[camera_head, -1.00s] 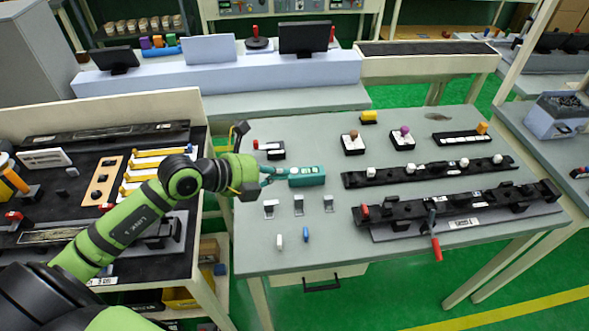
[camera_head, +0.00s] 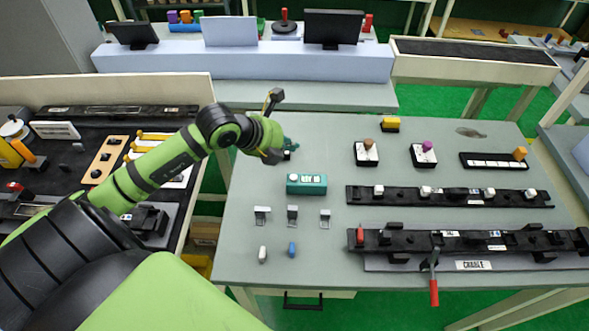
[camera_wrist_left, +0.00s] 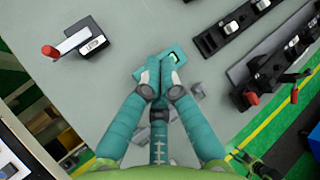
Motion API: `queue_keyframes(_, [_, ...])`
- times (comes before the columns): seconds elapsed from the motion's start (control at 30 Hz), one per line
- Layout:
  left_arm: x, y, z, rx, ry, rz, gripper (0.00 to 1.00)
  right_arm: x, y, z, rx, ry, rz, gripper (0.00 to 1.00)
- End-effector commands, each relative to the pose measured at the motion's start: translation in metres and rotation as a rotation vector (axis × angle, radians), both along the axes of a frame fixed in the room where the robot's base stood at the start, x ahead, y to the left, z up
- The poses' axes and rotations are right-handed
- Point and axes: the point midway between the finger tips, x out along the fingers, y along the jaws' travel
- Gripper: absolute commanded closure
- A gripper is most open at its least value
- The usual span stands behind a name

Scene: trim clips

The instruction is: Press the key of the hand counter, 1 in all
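The hand counter is a small teal box (camera_head: 306,188) on the grey table, with a round pale key (camera_head: 294,177) at its left end and a small display whose digits I cannot read. My left gripper (camera_head: 288,147) is behind and above the counter in the head view, apart from it. In the left wrist view its teal fingers (camera_wrist_left: 161,90) are drawn together, with nothing seen between them. There the counter (camera_wrist_left: 172,54) shows just beyond the fingertips, which hide part of it, including the key.
A red-handled lever switch (camera_wrist_left: 80,43) stands near the counter, mostly hidden by my gripper in the head view. Metal clips (camera_head: 292,212) stand in front, with white and blue pegs (camera_head: 292,249). Long black rails (camera_head: 450,196) lie to the right.

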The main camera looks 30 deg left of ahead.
Motion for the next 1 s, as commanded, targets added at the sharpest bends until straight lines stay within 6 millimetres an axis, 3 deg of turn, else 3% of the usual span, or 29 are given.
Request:
queue_keyframes(0.3, [0.000, 0.000, -0.024, 0.000, 0.003, 0.001, 1.00, 0.051, -0.001, -0.013, 0.003, -0.084, -0.001, 0.60])
queue_keyframes(0.37, [0.000, 0.000, -0.031, -0.001, 0.002, 0.000, 1.00, 0.054, -0.002, -0.019, 0.002, -0.090, -0.002, 0.60])
queue_keyframes(0.7, [0.000, 0.000, -0.080, -0.001, 0.000, 0.001, 1.00, 0.034, -0.009, -0.056, -0.008, -0.056, -0.004, 0.60])
queue_keyframes(1.0, [0.000, 0.000, -0.088, 0.000, 0.000, 0.000, 1.00, 0.029, -0.009, -0.064, -0.009, -0.047, -0.004, 0.60])
